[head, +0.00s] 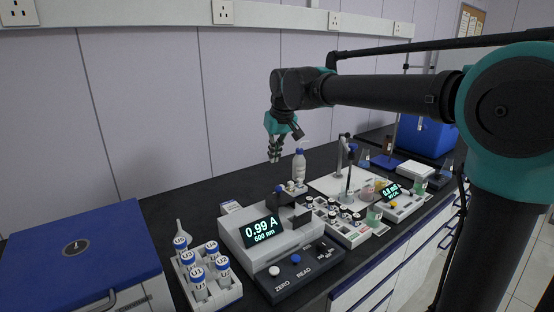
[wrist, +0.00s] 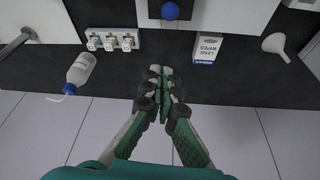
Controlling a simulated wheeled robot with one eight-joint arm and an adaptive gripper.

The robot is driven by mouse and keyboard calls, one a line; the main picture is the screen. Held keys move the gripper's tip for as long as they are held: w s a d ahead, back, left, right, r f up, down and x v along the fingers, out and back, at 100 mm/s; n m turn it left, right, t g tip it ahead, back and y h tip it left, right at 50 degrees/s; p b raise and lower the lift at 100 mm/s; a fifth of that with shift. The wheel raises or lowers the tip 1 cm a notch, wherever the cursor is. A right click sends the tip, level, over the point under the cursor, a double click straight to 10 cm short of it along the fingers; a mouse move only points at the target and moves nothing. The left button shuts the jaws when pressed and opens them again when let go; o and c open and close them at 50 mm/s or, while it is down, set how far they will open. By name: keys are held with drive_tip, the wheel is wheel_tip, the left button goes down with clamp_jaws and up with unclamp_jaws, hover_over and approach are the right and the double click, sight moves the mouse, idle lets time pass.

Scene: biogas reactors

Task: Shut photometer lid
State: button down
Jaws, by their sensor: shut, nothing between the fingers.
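The photometer (head: 230,232) is a white box on the black bench, its screen reading 0.99 A, 600 nm. Its dark lid (head: 277,199) appears raised at the back of the box, with a blue knob (head: 280,189) on it. In the wrist view the knob (wrist: 170,11) shows at the top edge over a dark panel; the rest of the photometer is mostly cut off. My gripper (head: 274,160) is shut and empty, pointing down, above and behind the lid and apart from it. In the wrist view my gripper (wrist: 160,72) is over bare bench.
A lens wipes box (wrist: 207,48), a small cuvette rack (wrist: 112,39) and a wash bottle (head: 299,167) stand behind the photometer. A vial rack (head: 222,291) is at left, beside a blue-lidded box (head: 80,245). Another vial rack (head: 350,233) is at right.

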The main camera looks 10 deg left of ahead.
sight(288, 201)
drive_tip(key=shift+s+d+f, duration=0.15)
drive_tip(key=shift+f, duration=1.2)
drive_tip(key=shift+s+d+f, duration=0.15)
drive_tip(key=shift+s+f, duration=0.05)
drive_tip(key=shift+f, duration=1.1)
drive_tip(key=shift+s+d+f, duration=0.15)
drive_tip(key=shift+f, duration=1.2)
drive_tip(key=shift+s+d, duration=1.35)
drive_tip(key=shift+d, duration=0.15)
drive_tip(key=shift+s+d, duration=1.3)
drive_tip(key=shift+d, duration=0.15)
drive_tip(key=shift+f, duration=0.1)
